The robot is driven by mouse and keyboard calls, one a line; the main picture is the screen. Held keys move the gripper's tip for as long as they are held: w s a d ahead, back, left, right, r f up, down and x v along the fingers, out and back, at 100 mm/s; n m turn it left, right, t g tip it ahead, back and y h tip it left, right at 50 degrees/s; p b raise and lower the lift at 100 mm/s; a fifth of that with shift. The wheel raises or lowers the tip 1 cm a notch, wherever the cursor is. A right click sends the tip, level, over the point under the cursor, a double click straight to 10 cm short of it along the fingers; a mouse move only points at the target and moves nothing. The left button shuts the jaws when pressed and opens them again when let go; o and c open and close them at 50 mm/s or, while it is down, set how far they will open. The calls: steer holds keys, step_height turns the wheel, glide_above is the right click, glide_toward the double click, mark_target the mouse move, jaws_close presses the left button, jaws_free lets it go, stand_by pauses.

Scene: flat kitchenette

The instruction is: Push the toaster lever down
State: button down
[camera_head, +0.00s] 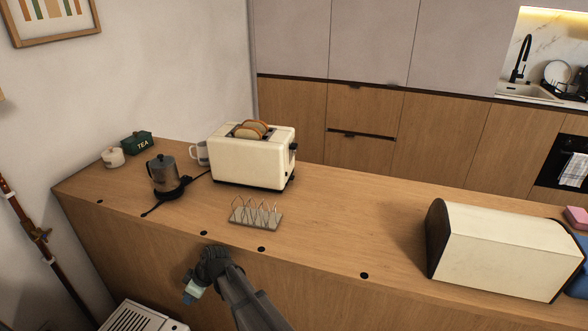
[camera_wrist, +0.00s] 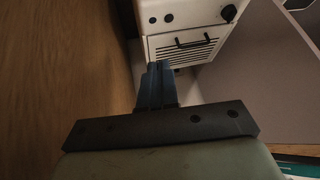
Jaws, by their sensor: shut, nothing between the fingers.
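The cream toaster (camera_head: 245,162) stands on the wooden counter with slices of bread showing at its top. Its dark lever (camera_head: 293,147) is on the right end face, near the upper part. My gripper (camera_head: 189,296) is in front of the counter's front face, below the top edge, well away from the toaster. In the wrist view its fingers (camera_wrist: 157,85) are together with nothing between them. The toaster is not in the wrist view.
A metal toast rack (camera_head: 256,214) stands on the counter (camera_head: 345,225) in front of the toaster. A kettle (camera_head: 165,174) and white mug (camera_head: 200,153) are left of the toaster. A cream bread bin (camera_head: 505,250) is at right. A white appliance (camera_wrist: 187,45) stands below.

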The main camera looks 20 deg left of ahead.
steer(key=a+r+n+g+y, duration=0.1)
steer(key=a+r+n+y, duration=0.35)
steer(key=a+r, duration=1.85)
steer(key=w+a+r+n+h, duration=0.2)
steer(key=w+a+r+n, duration=0.15)
steer(key=r, duration=0.35)
steer(key=w+d+r+m+t+h, duration=0.2)
steer(key=w+d+r, duration=0.3)
steer(key=w+d, duration=0.4)
steer(key=w+d+r+m+t+h, duration=0.1)
steer(key=w+d+r+m+h, duration=0.1)
steer(key=w+d+r, duration=0.3)
steer(key=w+d+r+m+t+h, duration=0.2)
steer(key=w+d+r, duration=0.3)
steer(key=w+d, duration=0.8)
steer(key=shift+w+t, duration=0.3)
steer(key=shift+w, duration=2)
steer(key=w+d+r+m+h, duration=0.1)
steer(key=w+d+r+m, duration=0.15)
steer(key=d, duration=0.45)
steer(key=w+d+r+m+h, duration=0.1)
steer(key=w+d+r, duration=0.1)
steer(key=w+d, duration=0.35)
steer(key=g, duration=0.1)
glide_above(295, 145)
step_height(295, 145, down, 4)
steer(key=shift+d+f+n+g+y, duration=0.35)
steer(key=shift+d+f+g+y, duration=0.1)
steer(key=shift+d+f+g, duration=0.1)
